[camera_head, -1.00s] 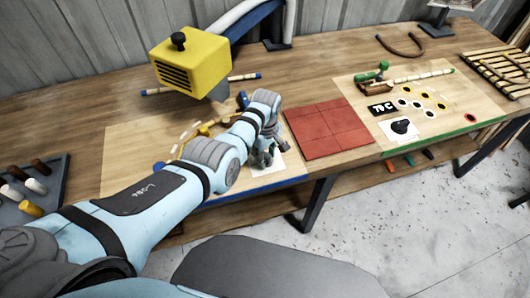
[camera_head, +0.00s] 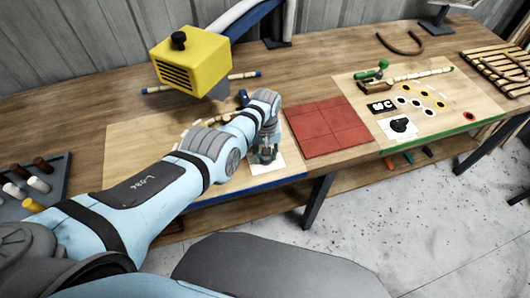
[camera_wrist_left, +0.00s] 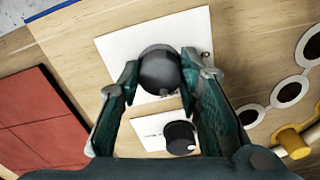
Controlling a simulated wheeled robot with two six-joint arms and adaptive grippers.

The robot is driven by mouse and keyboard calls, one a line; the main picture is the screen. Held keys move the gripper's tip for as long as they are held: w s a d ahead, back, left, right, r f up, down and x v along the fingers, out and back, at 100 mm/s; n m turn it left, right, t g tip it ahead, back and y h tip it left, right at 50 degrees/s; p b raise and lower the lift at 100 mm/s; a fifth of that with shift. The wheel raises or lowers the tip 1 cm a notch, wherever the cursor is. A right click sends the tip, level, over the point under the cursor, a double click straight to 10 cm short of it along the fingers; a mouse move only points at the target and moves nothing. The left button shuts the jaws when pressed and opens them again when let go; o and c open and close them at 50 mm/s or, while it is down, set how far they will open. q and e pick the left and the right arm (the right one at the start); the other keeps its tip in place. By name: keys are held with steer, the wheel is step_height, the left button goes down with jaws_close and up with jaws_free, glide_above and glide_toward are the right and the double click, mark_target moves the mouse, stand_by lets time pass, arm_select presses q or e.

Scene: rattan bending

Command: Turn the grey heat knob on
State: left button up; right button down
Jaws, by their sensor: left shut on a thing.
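The grey knob (camera_wrist_left: 158,70) is a dark round cap on a white plate (camera_wrist_left: 115,47) in the left wrist view. My left gripper (camera_wrist_left: 160,74) is shut on it, with one finger on each side. In the head view my left gripper (camera_head: 265,150) is low over the white plate (camera_head: 279,163) near the table's front edge, and its fingers hide the knob there. The knob's turn angle cannot be told. My right gripper is not in view.
A second, black knob (camera_wrist_left: 180,137) sits close behind the gripped one. A red tiled mat (camera_head: 325,127) lies to the right. A yellow heater box (camera_head: 193,60) hangs above the left board.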

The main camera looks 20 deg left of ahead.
arm_select(q)
steer(key=shift+s+f, duration=0.2)
steer(key=shift+s, duration=0.05)
steer(key=o, duration=1.1)
steer(key=shift+r, duration=0.1)
steer(key=shift+o, duration=0.2)
steer(key=shift+w, duration=0.1)
steer(key=shift+w+r, duration=0.15)
steer(key=shift+r, duration=0.45)
step_height(320, 180, up, 11)
